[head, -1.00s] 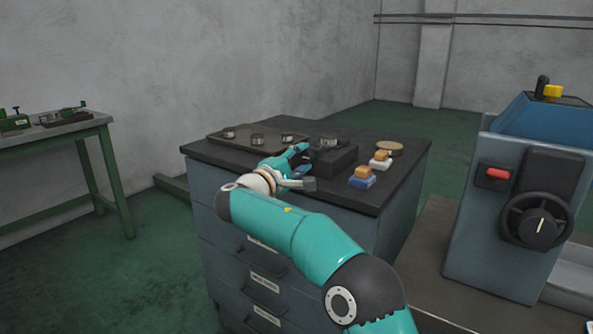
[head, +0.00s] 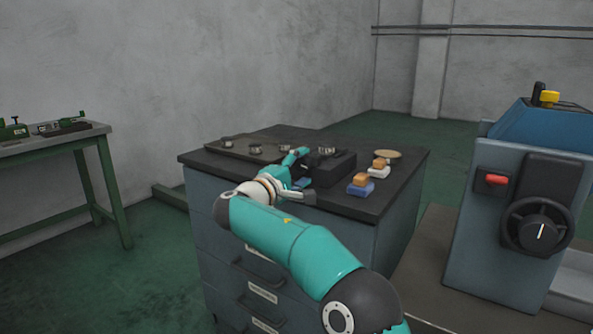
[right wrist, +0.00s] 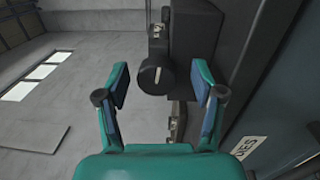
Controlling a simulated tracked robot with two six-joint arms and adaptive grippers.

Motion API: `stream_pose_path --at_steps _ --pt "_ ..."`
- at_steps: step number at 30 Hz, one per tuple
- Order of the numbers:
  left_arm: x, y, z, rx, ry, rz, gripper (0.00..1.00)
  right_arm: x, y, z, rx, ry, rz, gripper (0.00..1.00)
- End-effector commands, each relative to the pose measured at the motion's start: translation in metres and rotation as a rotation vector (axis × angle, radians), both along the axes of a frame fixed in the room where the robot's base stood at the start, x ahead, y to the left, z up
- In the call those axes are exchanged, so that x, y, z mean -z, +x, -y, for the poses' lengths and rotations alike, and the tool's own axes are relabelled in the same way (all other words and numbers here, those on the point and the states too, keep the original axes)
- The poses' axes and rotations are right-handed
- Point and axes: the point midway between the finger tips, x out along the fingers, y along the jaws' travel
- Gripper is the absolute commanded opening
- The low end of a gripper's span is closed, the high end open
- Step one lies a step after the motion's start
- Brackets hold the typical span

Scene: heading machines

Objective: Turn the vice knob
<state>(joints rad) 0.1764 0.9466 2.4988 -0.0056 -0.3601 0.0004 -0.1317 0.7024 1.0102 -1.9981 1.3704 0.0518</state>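The vice (head: 334,168) is a dark block on top of the grey-blue cabinet in the head view. In the right wrist view the black vice body (right wrist: 192,50) shows with its round black knob (right wrist: 154,77), which has a light mark. My right gripper (head: 302,176) has teal fingers and stands at the vice's near left side. In the right wrist view the right gripper (right wrist: 161,82) is open, one finger on each side of the knob, with visible gaps. Whether the knob lies fully between the fingertips or just beyond them is hard to tell. My left gripper is not in view.
A dark tray (head: 222,151) with several metal rings lies behind the gripper on the cabinet (head: 215,170). Blocks with orange tops (head: 361,180) stand right of the vice, near a round tan disc (head: 388,154). A blue machine (head: 470,235) with a handwheel stands at right.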

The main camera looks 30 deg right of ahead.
Motion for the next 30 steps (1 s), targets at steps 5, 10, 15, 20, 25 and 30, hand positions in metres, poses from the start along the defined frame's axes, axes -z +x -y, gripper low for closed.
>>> stream_pose_path --at_steps 5,10,15,20,25,30 --pt "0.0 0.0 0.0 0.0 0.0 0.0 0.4 0.0 0.001 -0.002 -0.004 -0.002 0.0 0.68" --pt "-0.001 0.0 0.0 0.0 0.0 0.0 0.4 0.0 -0.001 -0.008 -0.008 -0.002 -0.002 0.68" --pt "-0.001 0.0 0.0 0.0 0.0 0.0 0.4 0.001 -0.01 -0.029 -0.009 -0.003 -0.001 0.68" --pt "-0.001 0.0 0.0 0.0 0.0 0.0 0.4 0.003 -0.022 -0.06 -0.01 -0.002 -0.002 0.68" --pt "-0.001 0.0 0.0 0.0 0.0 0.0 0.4 0.006 -0.036 -0.089 -0.008 -0.002 -0.001 0.68" --pt "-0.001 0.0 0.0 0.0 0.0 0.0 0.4 0.008 -0.044 -0.107 -0.005 -0.001 0.0 0.68"
